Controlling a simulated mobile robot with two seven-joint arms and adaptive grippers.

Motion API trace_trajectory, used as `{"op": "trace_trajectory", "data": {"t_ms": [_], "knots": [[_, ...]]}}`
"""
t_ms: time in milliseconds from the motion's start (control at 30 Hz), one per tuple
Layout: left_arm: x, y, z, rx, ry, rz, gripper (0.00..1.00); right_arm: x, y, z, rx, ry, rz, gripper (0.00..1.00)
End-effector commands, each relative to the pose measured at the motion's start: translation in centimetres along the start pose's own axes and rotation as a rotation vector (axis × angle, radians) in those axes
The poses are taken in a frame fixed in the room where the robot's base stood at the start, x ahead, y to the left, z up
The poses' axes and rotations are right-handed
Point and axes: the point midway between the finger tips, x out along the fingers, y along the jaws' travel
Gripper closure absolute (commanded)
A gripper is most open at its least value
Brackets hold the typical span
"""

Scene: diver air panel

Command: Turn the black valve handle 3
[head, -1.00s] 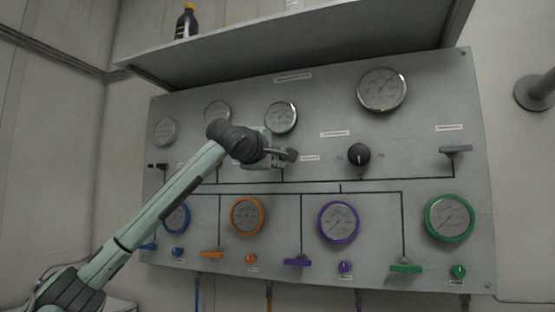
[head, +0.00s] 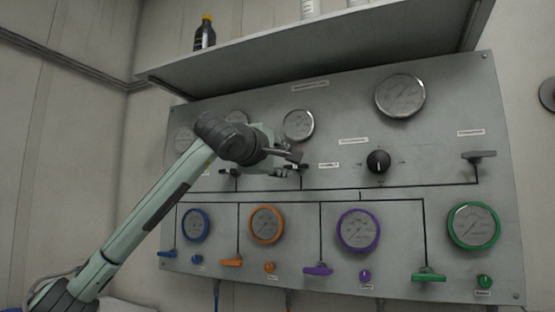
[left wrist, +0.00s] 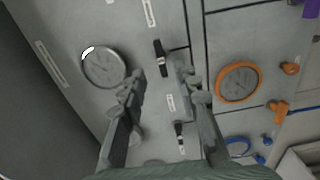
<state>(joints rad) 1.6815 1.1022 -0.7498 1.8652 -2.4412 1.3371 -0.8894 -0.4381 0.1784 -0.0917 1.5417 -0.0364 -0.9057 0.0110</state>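A black valve handle (head: 300,168) sits in the upper row of the grey panel, below a silver gauge (head: 298,125). It is probably handle 3, but I cannot read its label. It also shows in the left wrist view (left wrist: 161,57), just beyond the gap between my fingertips. My left gripper (head: 285,163) is in front of the panel beside this handle, partly covering it. In the left wrist view its two fingers (left wrist: 161,85) are apart with nothing between them. Another black handle (head: 229,172) is further left, also in the wrist view (left wrist: 179,135). My right gripper is not in view.
A black knob (head: 378,162) and a grey handle (head: 478,155) are to the right. Below are blue, orange (head: 266,224), purple (head: 358,230) and green (head: 474,226) gauges with coloured handles. A shelf (head: 320,60) with a dark bottle (head: 204,33) overhangs the panel.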

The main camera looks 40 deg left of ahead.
Motion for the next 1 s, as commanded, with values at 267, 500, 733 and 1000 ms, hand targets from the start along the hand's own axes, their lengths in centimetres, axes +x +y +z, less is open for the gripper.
{"op": "trace_trajectory", "data": {"t_ms": [267,500,733,1000], "knots": [[-3.5,-0.1,0.0,0.0,0.0,-0.001,0.69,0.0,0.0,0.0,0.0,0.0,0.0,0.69],[-3.8,-0.1,0.0,0.0,0.0,-0.001,0.69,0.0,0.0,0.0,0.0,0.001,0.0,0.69],[-3.8,-0.1,0.0,0.0,0.0,-0.001,0.69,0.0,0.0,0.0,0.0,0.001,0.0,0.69],[-3.8,0.0,0.0,0.0,0.0,-0.001,0.69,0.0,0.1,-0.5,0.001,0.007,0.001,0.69]]}}
